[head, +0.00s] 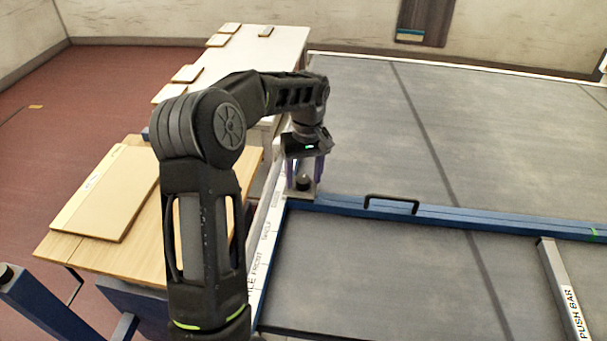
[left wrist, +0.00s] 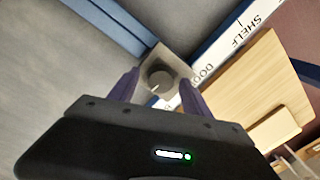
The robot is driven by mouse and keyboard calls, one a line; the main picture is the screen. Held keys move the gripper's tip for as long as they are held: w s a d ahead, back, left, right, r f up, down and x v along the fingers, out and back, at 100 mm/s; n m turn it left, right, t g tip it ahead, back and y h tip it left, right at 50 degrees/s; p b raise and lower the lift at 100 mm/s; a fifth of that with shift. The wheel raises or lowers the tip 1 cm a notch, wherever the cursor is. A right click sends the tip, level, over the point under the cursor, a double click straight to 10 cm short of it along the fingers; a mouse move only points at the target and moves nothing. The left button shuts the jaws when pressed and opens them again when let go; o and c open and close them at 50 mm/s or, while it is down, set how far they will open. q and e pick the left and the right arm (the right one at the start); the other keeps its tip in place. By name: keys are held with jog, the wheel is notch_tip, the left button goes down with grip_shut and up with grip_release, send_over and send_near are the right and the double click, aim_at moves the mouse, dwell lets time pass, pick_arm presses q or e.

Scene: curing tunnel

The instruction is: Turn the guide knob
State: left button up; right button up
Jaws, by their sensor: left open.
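The guide knob (head: 303,184) is a small dark round knob on a grey square plate, at the corner where the blue rail meets the white edge strip. My right gripper is in neither view.
A blue rail (head: 480,218) with a black handle (head: 391,203) crosses the grey belt surface (head: 370,260). A push bar (head: 563,285) lies at the right. A wooden table (head: 62,247) with a board (head: 108,190) stands at the left, a white table (head: 255,50) behind.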

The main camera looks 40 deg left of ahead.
pick_arm(q)
grip_shut()
dwell(0.5)
jog(key=shift+m, duration=0.5)
jog(key=m+b, duration=0.1)
jog(key=m, duration=0.2)
jog(key=shift+m, duration=0.3)
jog(key=m, duration=1.1)
jog(key=shift+s+t+b, duration=0.1)
jog(key=shift+t+b, duration=0.2)
jog(key=shift+b, duration=0.05)
jog(key=m, duration=0.5)
jog(key=shift+m, duration=0.3)
